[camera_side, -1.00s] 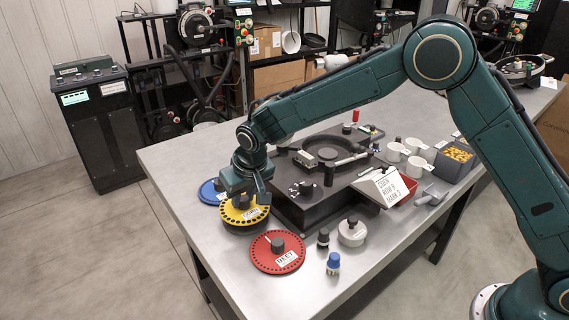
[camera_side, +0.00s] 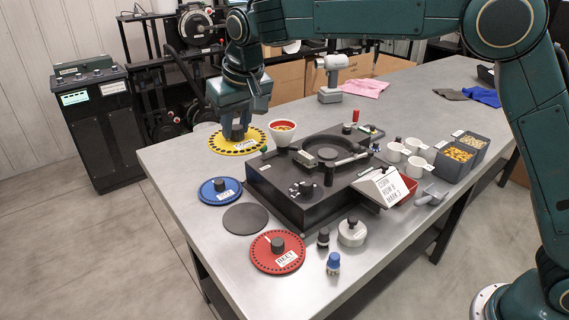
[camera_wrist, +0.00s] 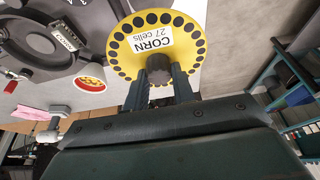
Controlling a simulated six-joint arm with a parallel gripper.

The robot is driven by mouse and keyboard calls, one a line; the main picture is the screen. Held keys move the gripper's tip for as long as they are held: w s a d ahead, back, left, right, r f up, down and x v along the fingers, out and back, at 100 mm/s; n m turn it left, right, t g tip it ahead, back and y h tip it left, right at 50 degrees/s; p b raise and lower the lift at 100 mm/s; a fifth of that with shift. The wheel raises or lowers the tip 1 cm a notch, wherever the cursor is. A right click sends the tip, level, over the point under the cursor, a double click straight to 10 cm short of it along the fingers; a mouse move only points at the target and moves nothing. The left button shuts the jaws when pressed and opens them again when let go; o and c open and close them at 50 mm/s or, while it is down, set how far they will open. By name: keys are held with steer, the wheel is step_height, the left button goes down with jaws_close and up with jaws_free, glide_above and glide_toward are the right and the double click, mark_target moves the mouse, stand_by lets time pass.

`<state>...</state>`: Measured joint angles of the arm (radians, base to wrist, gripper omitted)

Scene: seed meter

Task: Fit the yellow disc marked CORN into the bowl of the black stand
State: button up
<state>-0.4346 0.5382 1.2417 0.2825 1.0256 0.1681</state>
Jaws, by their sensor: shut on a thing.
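The yellow disc marked CORN (camera_side: 233,147) is in my gripper, with a ring of dark holes near its rim. My gripper (camera_side: 236,131) is shut on the dark knob at its middle. In the wrist view the disc (camera_wrist: 145,32) shows its label, and the gripper's fingers (camera_wrist: 160,78) close on the knob. The disc is left of and behind the black stand (camera_side: 275,196); I cannot tell its height over the table. The stand's round bowl (camera_side: 342,146) is partly hidden by parts on the stand; it also shows in the wrist view (camera_wrist: 30,38).
A blue disc (camera_side: 212,197), a bare dark round pad (camera_side: 245,218) and a red disc (camera_side: 265,258) lie along the table's left side. White cups (camera_side: 394,151) are right of the stand.

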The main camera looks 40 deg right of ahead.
steer(key=d+m+h, duration=0.2)
steer(key=d+m, duration=0.4)
steer(key=d, duration=2)
steer(key=shift+g, duration=0.3)
steer(key=f, duration=0.4)
steer(key=shift+s+d+f, duration=0.1)
steer(key=shift+s+d, duration=0.15)
steer(key=shift+f, duration=0.2)
steer(key=shift+f, duration=2.75)
steer(key=shift+f, duration=1.25)
steer(key=o, duration=1.3)
